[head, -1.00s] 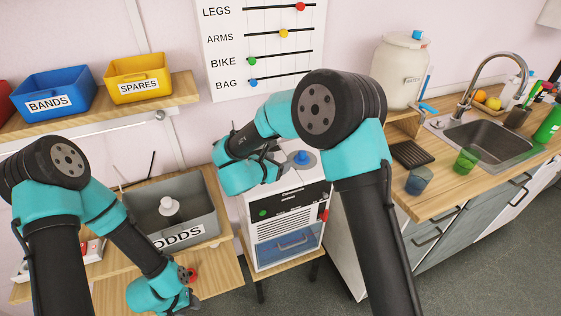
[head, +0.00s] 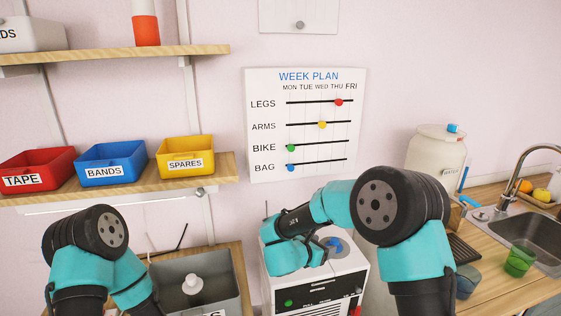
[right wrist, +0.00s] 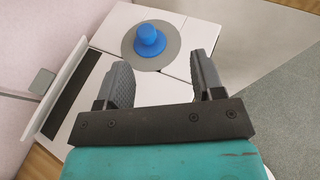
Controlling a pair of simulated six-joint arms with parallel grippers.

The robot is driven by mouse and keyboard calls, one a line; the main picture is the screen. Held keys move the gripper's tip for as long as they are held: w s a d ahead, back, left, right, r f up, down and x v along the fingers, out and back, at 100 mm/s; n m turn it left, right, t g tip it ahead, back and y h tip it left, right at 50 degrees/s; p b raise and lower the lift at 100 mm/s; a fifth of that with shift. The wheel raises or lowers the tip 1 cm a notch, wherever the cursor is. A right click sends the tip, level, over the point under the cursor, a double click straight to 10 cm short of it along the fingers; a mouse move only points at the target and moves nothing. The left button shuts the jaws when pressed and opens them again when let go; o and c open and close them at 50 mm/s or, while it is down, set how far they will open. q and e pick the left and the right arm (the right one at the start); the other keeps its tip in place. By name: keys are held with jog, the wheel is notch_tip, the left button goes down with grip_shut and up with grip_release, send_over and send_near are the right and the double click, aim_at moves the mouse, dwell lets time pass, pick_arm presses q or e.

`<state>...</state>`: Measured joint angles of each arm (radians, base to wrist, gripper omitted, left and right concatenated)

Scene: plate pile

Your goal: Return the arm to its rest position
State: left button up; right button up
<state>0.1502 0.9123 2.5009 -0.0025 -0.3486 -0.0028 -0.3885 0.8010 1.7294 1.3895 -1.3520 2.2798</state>
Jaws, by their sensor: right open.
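My right arm (head: 400,205) reaches in from the lower right and bends left over the white machine (head: 325,288). My right gripper (head: 312,240) is partly hidden by its own wrist in the head view. In the right wrist view the right gripper (right wrist: 163,72) is open, its two fingers apart with nothing between them. The blue knob (right wrist: 150,40) on its grey disc lies beyond the fingertips, apart from them in the picture. My left arm (head: 92,250) shows at the lower left; its gripper is out of view.
A grey bin (head: 220,270) with a white object stands left of the machine. Red (head: 38,168), blue (head: 110,162) and yellow (head: 186,157) boxes sit on a shelf. A WEEK PLAN board (head: 305,170) hangs behind. The counter (head: 505,285) holds a jar (head: 430,155) and green cup (head: 519,262).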

jog(key=s+d+f+n+y, duration=0.15)
jog(key=d+n, duration=0.25)
jog(key=d, duration=0.7)
jog(key=s+d+f+n, duration=0.1)
jog(key=d+f+n, duration=0.25)
jog(key=d, duration=0.75)
jog(key=s+a+f+n+g+y, duration=0.1)
jog(key=s+a+f+n+y, duration=0.25)
jog(key=f+n, duration=0.55)
jog(key=s+a+f+n+y, duration=0.35)
jog(key=f+n, duration=0.25)
jog(key=n, duration=0.4)
jog(key=s+a+f+n+g+y, duration=0.3)
jog(key=s+f+n, duration=0.2)
jog(key=s+n, duration=0.3)
jog(key=s+a+f+n+g+y, duration=0.3)
jog(key=s+a+f+n+g, duration=0.1)
jog(key=s+n, duration=0.5)
jog(key=s+f, duration=0.1)
jog(key=s, duration=0.1)
jog(key=shift+s, duration=0.35)
jog(key=shift+c, duration=0.3)
